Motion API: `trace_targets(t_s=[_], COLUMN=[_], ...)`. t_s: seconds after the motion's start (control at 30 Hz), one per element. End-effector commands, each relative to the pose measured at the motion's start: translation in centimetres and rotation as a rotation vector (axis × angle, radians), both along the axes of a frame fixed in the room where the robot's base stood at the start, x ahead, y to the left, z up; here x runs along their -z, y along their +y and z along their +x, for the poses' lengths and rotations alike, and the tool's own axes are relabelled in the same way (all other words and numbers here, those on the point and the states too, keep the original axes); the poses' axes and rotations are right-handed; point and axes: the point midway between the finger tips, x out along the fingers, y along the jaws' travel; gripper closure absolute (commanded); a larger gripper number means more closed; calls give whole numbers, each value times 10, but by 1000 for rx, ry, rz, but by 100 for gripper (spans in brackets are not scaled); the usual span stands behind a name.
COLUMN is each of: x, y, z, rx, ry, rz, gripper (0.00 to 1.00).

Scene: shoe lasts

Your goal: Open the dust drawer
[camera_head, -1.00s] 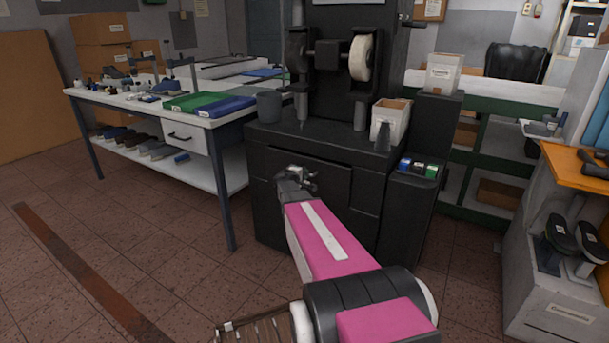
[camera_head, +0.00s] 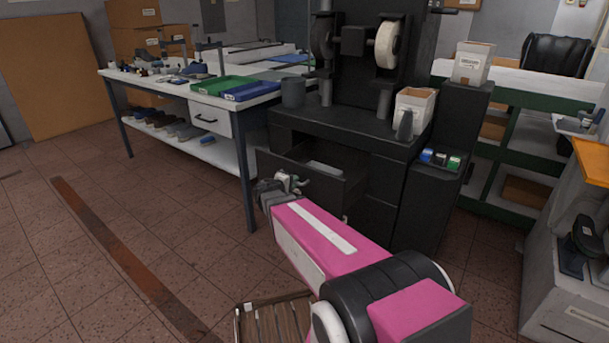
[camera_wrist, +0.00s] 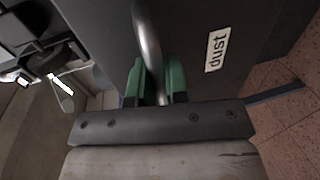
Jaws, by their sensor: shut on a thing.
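The dust drawer (camera_head: 297,179) is in the black grinding machine (camera_head: 345,125). It stands pulled out in the head view, and a pale thing shows inside it. In the wrist view its dark front (camera_wrist: 200,25) carries a white label reading "dust". A curved metal handle (camera_wrist: 149,40) runs between the green fingertips. My gripper (camera_head: 290,184) is at the drawer's front, shut on this handle; its green fingers show in the wrist view (camera_wrist: 155,82). Part of the drawer front is hidden behind my gripper in the head view.
A white workbench (camera_head: 180,88) with blue and green trays stands to the left. A white box (camera_head: 413,108) sits on the machine's top. A grey cabinet (camera_head: 560,285) stands at the right. Tiled floor is open at the left.

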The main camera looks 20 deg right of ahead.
Motion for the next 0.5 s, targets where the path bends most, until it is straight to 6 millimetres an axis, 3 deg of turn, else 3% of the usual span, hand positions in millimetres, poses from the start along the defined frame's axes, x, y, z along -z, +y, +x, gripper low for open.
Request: trace_targets(t_s=[0.2,0.5], x=[0,1], y=[35,56], z=[-28,-44], rx=[-2,0], ry=[1,1], rz=[2,2], gripper=[100,100])
